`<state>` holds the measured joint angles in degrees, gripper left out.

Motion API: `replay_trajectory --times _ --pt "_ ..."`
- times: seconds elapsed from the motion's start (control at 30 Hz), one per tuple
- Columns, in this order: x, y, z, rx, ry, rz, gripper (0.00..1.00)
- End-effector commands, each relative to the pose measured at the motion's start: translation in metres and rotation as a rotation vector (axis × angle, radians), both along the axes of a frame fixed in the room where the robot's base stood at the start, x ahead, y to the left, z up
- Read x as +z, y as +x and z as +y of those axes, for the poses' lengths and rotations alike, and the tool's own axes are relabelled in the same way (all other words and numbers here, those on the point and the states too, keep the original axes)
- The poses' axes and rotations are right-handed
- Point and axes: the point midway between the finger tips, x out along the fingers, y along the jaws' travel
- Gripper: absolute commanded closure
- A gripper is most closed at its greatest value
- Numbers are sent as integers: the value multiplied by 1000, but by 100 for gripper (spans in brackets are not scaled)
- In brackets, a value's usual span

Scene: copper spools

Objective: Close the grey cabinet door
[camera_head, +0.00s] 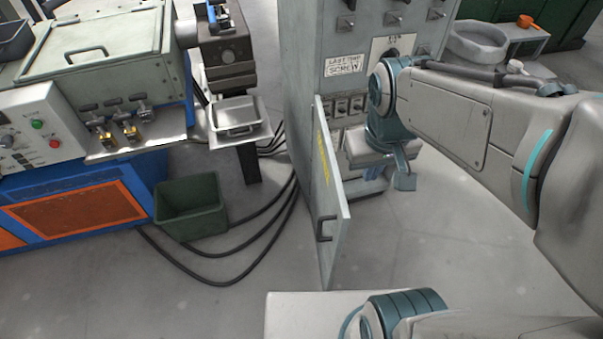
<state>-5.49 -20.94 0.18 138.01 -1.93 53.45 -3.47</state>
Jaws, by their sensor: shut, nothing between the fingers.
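The grey cabinet (299,60) stands upright in the middle of the head view. Its grey door (322,185) stands open, swung out toward me from the cabinet's left front edge. The door's outer face shows yellow lettering and a dark handle (325,229). My gripper (405,182) is shut and empty. It hangs low in front of the cabinet, to the right of the door, on its inner side. I see no contact between gripper and door. The door hides part of the lower cabinet front.
A green bin (190,207) and black cables (235,270) lie on the floor left of the door. A blue and orange machine (75,212) stands at the left. The floor right of the door is clear.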

Motion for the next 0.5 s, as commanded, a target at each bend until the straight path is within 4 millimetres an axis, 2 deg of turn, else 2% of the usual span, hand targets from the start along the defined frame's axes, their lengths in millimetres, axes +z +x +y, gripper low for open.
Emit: replay_trajectory --times 0.03,0.2,0.4,0.5 --pt "-23 12 12 80 -18 38 100" --pt "-69 45 57 369 -88 154 100" --pt "-125 71 115 675 -163 274 100" --pt "-146 77 137 783 -188 317 100"
